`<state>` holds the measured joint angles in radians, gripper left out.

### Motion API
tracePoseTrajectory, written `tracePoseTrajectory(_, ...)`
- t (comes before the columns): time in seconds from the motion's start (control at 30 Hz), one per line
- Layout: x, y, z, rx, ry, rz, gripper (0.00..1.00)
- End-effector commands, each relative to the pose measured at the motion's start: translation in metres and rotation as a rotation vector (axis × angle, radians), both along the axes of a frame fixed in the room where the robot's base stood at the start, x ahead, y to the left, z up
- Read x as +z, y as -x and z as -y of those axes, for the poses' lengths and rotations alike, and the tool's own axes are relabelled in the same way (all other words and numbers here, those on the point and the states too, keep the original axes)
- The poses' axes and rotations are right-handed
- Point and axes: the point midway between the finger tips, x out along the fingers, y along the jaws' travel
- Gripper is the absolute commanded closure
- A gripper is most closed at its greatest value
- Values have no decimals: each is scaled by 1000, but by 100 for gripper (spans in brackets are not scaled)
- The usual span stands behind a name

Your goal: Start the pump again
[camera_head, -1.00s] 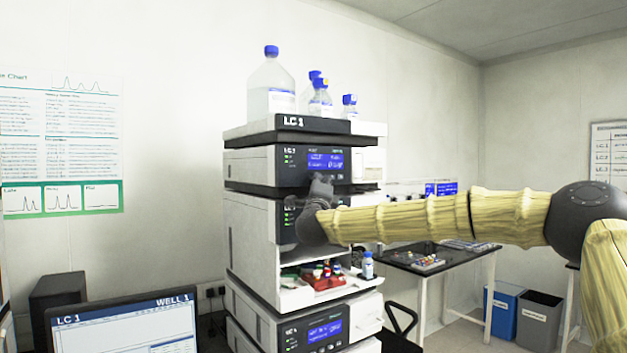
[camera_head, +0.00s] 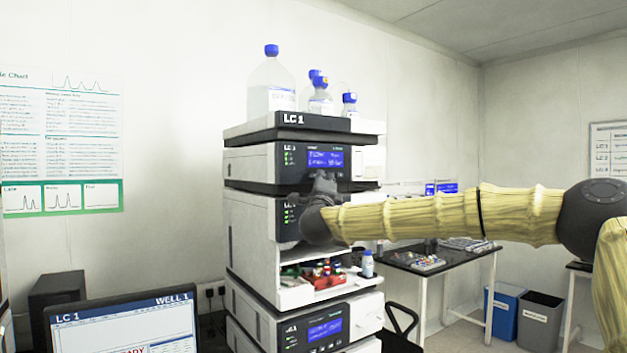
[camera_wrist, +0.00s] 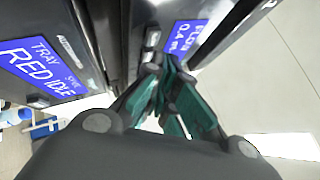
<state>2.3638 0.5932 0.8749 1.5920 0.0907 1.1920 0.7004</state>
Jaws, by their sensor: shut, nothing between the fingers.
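The pump module (camera_head: 258,166), with a blue screen (camera_head: 323,158), is the upper unit of the LC 1 stack. In the wrist view its screen (camera_wrist: 187,38) reads FLOW and what looks like 0.4, partly cut off. My gripper (camera_head: 323,180) is shut and empty at the front, just below that screen. In the wrist view my fingertips (camera_wrist: 163,72) point at the dark panel edge beside the screen. A small grey part, perhaps a button (camera_wrist: 152,40), lies just beyond them. I cannot tell whether they touch it.
The unit below has a screen (camera_wrist: 42,68) reading TRAY RED and IDLE. Solvent bottles (camera_head: 271,85) stand on top of the stack. A vial (camera_head: 368,264) and a red rack (camera_head: 326,281) sit in the open bay below my wrist.

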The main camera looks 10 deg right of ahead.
Motion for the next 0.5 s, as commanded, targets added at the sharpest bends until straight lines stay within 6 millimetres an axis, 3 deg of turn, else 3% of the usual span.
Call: tracePoseTrajectory(0.5,-2,8,3,-1,0,0,100)
